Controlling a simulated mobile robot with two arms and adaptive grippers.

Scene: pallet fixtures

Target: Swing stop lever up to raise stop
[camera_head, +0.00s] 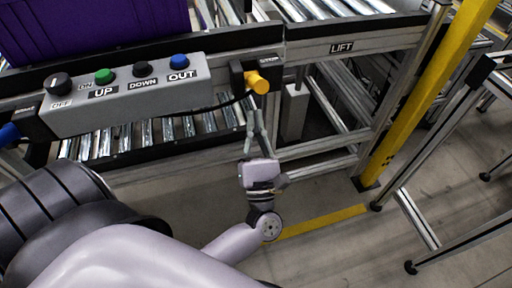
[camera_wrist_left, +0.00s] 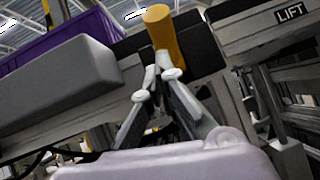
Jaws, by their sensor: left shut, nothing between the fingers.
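The stop lever (camera_head: 257,82) has a yellow cylindrical handle on a dark block labelled STOP, at the right end of the conveyor's front rail. In the left wrist view the yellow handle (camera_wrist_left: 163,38) stands just beyond my fingertips. My left gripper (camera_head: 251,105) is below the handle with its fingers pointing up at it. Its fingers (camera_wrist_left: 164,75) are shut with their tips together and nothing between them. The tips look very close to the underside of the handle; I cannot tell whether they touch. My right gripper is not in view.
A grey control box (camera_head: 128,92) with several buttons sits left of the lever. A purple crate (camera_head: 100,25) is on the rollers behind it. A section labelled LIFT (camera_head: 342,48) and a yellow post (camera_head: 420,95) stand to the right. The floor below is open.

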